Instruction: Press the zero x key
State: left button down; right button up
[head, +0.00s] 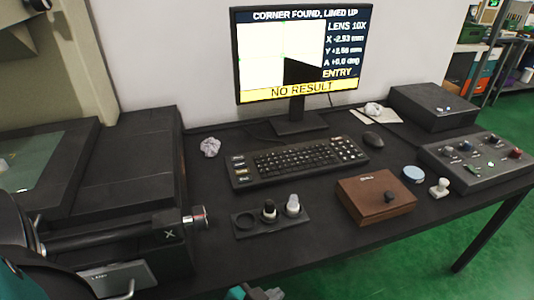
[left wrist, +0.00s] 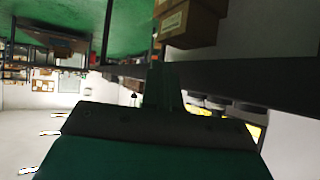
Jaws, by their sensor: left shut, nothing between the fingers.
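The black keyboard (head: 296,160) lies on the dark desk below the monitor. A column of larger labelled keys (head: 239,169) runs down its left end, and light-marked keys (head: 344,148) sit at its right end. The labels are too small to read, so I cannot tell which key is zero x. The monitor (head: 300,55) reads "CORNER FOUND, LINED UP", an X value near -2.53 mm and "NO RESULT". My left gripper (head: 262,293) shows at the bottom edge, well short of the keyboard. In the left wrist view its fingers (left wrist: 161,88) are together and empty. My right gripper is not in view.
A holder (head: 245,220) with two lenses and a brown wooden box (head: 375,198) stand in front of the keyboard. A control box (head: 478,160) is at the right, a mouse (head: 373,139) beside the keyboard. A black machine with a knob (head: 198,217) stands left.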

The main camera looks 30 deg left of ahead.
pick_arm(q)
jog(key=shift+w+d, duration=0.25)
jog(key=shift+w, duration=0.05)
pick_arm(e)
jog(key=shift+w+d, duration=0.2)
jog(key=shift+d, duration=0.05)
